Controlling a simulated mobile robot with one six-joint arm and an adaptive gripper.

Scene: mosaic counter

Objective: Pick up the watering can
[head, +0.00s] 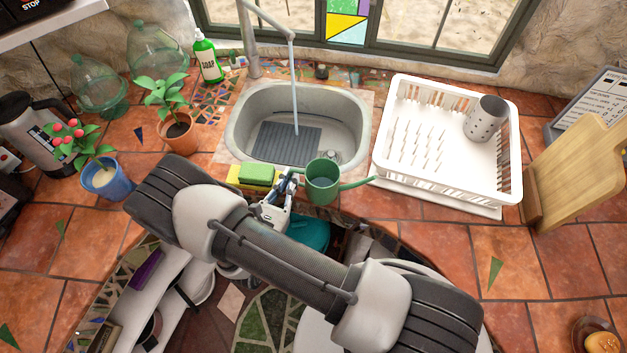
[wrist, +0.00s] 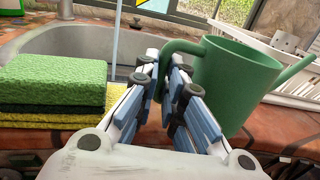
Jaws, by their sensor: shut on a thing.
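The green watering can (head: 322,182) is at the front edge of the sink, upright or nearly so, with its spout pointing right. It also shows in the wrist view (wrist: 235,80), with its handle on the left side. My gripper (head: 285,186) is at the can's left side. In the wrist view my gripper (wrist: 165,85) has its fingers closed around the handle. Whether the can's base touches the counter is hard to tell.
The sink (head: 245,125) has water running from its tap. A green sponge (head: 257,174) lies on a yellow one just left of my gripper. A white dish rack (head: 395,165) stands to the right. Potted plants (head: 180,135) stand at the left.

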